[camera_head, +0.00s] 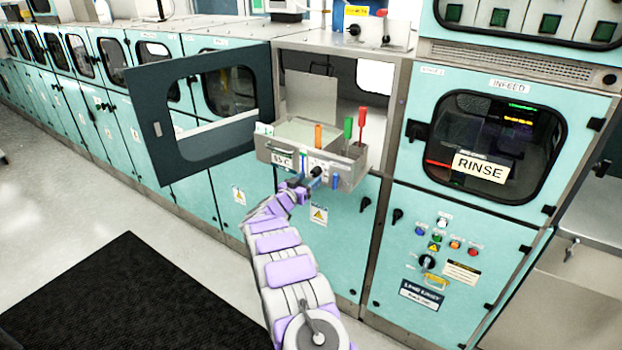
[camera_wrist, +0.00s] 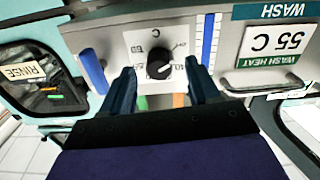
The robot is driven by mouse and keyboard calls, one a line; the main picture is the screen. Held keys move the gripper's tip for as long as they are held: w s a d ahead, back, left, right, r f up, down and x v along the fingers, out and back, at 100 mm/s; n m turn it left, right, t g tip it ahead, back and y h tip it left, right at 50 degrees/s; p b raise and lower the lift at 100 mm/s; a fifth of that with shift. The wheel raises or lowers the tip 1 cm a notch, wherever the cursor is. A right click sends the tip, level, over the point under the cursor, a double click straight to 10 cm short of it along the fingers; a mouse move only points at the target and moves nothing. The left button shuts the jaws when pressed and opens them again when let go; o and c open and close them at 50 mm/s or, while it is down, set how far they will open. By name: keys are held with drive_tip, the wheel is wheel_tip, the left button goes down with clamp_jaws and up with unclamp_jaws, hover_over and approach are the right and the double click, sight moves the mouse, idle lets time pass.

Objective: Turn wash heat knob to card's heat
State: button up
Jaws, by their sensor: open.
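The wash heat knob (camera_wrist: 160,66) is a round black knob on a white dial plate (camera_wrist: 137,40) with printed numbers around it. A faint light mark shows on the knob, but I cannot tell exactly which number it points to. The card (camera_wrist: 272,44) to the right in the wrist view reads 55 C, with a green WASH label above and a WASH HEAT strip below. It also shows in the head view (camera_head: 281,158). My gripper (camera_wrist: 161,72) is open, its dark fingers on either side of the knob in the picture. I cannot tell whether they touch it. In the head view my gripper (camera_head: 298,186) is just below the panel.
The knob's panel is on the front of a metal tray unit (camera_head: 265,146) in an open bay. Orange (camera_head: 318,136), green (camera_head: 348,128) and red (camera_head: 362,117) handles stand on it. An open dark door (camera_head: 150,130) hangs left. The RINSE cabinet (camera_head: 405,240) stands right.

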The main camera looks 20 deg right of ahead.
drive_tip(key=shift+x, duration=1.05)
drive_tip(key=shift+c, duration=0.2)
drive_tip(key=shift+r, duration=0.1)
drive_tip(key=c, duration=1)
